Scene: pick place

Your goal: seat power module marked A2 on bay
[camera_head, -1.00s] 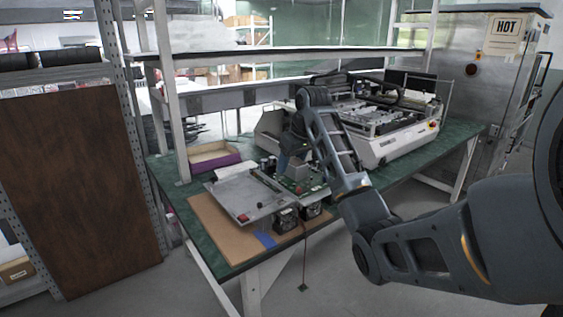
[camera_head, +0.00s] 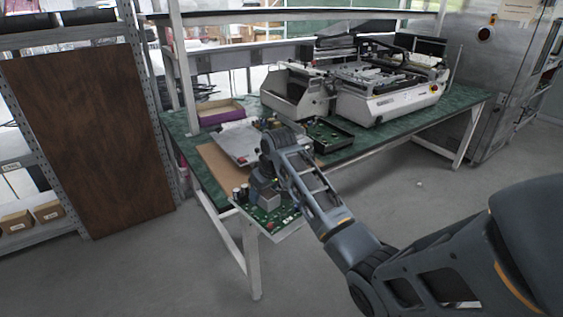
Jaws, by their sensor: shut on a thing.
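My gripper (camera_head: 264,184) is shut on a green circuit board (camera_head: 272,214), which carries dark round parts and a grey metal block. The board hangs tilted at the table's front edge, partly covered by the gripper. I take it for the power module, but no A2 mark is readable. A black open-topped case (camera_head: 330,149) with green inside lies on the green table, behind my arm and partly hidden by it. It may be the bay; I cannot tell.
A light metal panel (camera_head: 234,146) with small parts lies on a brown mat (camera_head: 213,158). A purple-sided box (camera_head: 222,117) is behind it. A large white machine (camera_head: 385,104) fills the back right. The green table (camera_head: 420,126) has free room at the right front.

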